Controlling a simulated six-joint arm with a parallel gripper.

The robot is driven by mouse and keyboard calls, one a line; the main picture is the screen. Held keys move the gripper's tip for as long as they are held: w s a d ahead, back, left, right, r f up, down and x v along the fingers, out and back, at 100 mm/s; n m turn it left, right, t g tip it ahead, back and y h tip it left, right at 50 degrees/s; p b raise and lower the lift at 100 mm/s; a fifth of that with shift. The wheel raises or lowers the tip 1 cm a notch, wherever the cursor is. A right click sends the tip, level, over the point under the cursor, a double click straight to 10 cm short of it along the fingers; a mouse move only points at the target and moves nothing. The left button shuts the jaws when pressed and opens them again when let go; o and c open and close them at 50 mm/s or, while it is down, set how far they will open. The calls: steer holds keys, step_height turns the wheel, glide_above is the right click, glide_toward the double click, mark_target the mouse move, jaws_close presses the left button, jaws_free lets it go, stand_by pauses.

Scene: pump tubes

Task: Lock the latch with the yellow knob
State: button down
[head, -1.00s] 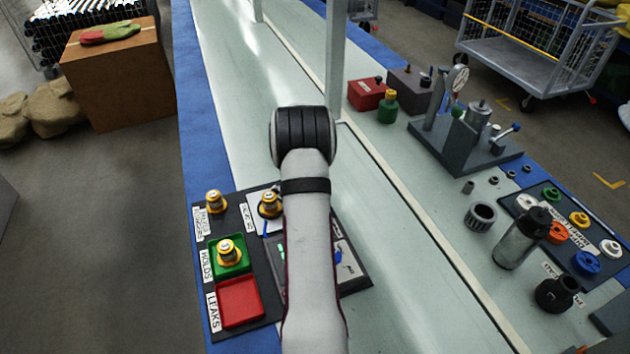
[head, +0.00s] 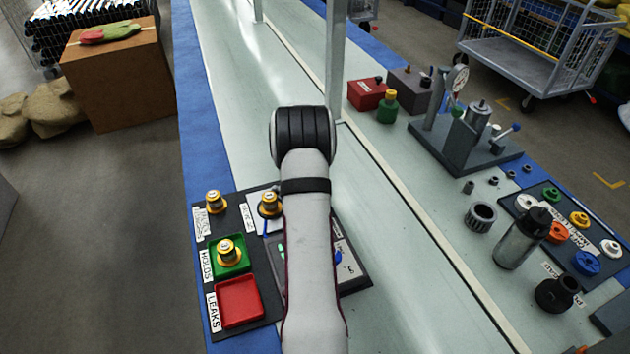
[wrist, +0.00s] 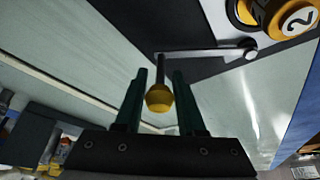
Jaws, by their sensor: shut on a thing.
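The yellow knob (wrist: 159,99) shows in the wrist view as a round ball on a dark rod. The rod joins a silver bar (wrist: 205,53) that ends at a round pivot (wrist: 249,50). My gripper (wrist: 160,88) has its two dark green fingers on either side of the knob and is shut on it. In the head view my own arm hides the gripper, the knob and most of the latch. A yellow-and-silver part marked 2 (wrist: 293,18) stands beside the bar's pivot end. The latch's exact angle is hard to tell.
In the head view, a green tray (head: 243,265) holds a yellow-ringed part, and the red tray (head: 240,302) is empty. Another yellow part (head: 214,203) stands behind them. The bench middle (head: 400,240) is clear.

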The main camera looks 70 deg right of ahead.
steer(key=shift+a+m+g, duration=0.3)
steer(key=shift+a+m, duration=0.7)
steer(key=a+m, duration=0.2)
steer(key=a+m+g, duration=0.1)
steer(key=a+m, duration=0.1)
steer(key=w+a+m+g, duration=0.1)
steer(key=a+m, duration=0.1)
steer(key=shift+y, duration=0.3)
steer(key=shift+w+a+m+g+y, duration=0.35)
steer(key=shift+w+a+m, duration=0.2)
steer(key=shift+a+m, duration=0.4)
steer(key=shift+w+a+m+g+y, duration=0.3)
steer(key=shift+w+a+m, duration=0.3)
steer(key=shift+m, duration=0.55)
steer(key=shift+a, duration=0.1)
steer(key=c, duration=0.5)
jaws_free()
steer(key=shift+r, duration=0.15)
